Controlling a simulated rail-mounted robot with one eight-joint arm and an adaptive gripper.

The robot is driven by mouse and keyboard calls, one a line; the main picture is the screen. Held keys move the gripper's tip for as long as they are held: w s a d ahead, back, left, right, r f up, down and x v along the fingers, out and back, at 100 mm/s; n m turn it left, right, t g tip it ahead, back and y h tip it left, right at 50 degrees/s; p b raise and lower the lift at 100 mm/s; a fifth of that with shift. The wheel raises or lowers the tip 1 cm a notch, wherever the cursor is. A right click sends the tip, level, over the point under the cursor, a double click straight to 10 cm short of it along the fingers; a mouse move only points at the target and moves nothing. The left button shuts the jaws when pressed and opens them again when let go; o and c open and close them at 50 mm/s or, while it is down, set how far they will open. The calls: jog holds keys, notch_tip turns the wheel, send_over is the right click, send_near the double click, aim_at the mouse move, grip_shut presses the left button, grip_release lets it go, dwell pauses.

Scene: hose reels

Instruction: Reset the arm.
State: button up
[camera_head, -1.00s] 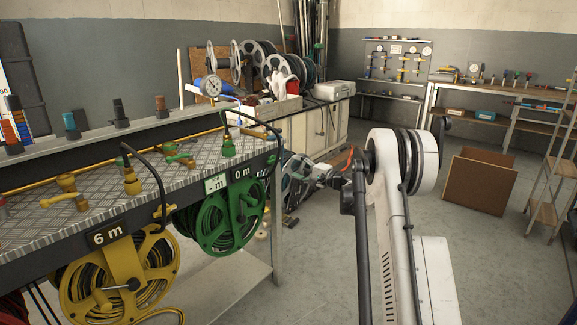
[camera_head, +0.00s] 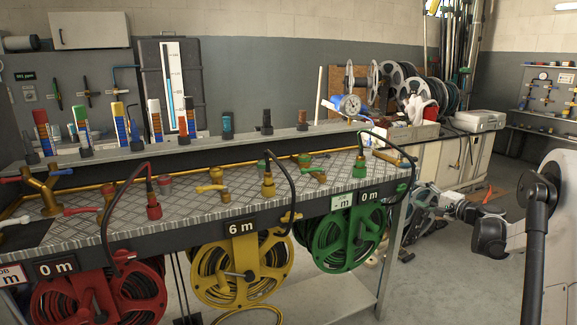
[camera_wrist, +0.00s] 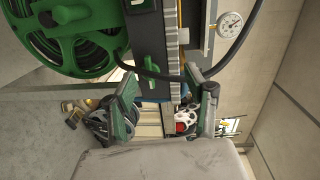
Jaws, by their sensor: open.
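My gripper (camera_wrist: 162,88) is open and empty in the wrist view, its two fingers apart with no object between them. In the head view my arm stands at the right edge and its end points left, beside the right end of the hose-reel bench (camera_head: 212,208). The green hose reel (camera_head: 347,238) hangs under that end, left of my gripper. It also shows large at the upper left of the wrist view (camera_wrist: 72,62). I cannot see contact between my gripper and the bench or reel.
A yellow reel (camera_head: 240,270) and a red reel (camera_head: 97,298) hang farther left. Hoses arch over the bench top. A cabinet (camera_head: 450,163) with reels on top is at the back. Grey floor lies open right of the bench.

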jog(key=s+a+r+n+g+h+p, duration=0.1)
jog(key=s+a+r+n+g+p, duration=0.1)
jog(key=s+a+r, duration=0.45)
jog(key=s+a+r+n+g+p, duration=0.1)
jog(key=s+a+r+n+g, duration=0.15)
jog(key=s+a, duration=0.6)
jog(key=s+a+r+n+g+h+p, duration=0.1)
jog(key=s+a+r+n+p, duration=0.1)
jog(key=s+a+r, duration=0.5)
jog(key=s+a+f+n+h+p, duration=0.1)
jog(key=s+a+n, duration=0.1)
jog(key=s, duration=0.7)
jog(key=s+a+f+n+g+h+p, duration=0.1)
jog(key=s+a+f+n+h+p, duration=0.1)
jog(key=s, duration=0.8)
jog(key=s+a+f+n+g+h+p, duration=0.1)
jog(key=s+a+n+h, duration=0.1)
jog(key=s, duration=0.8)
jog(key=shift+s+a+f+p, duration=0.25)
jog(key=shift+a+p, duration=0.15)
jog(key=shift+a, duration=0.2)
jog(key=shift+g, duration=0.25)
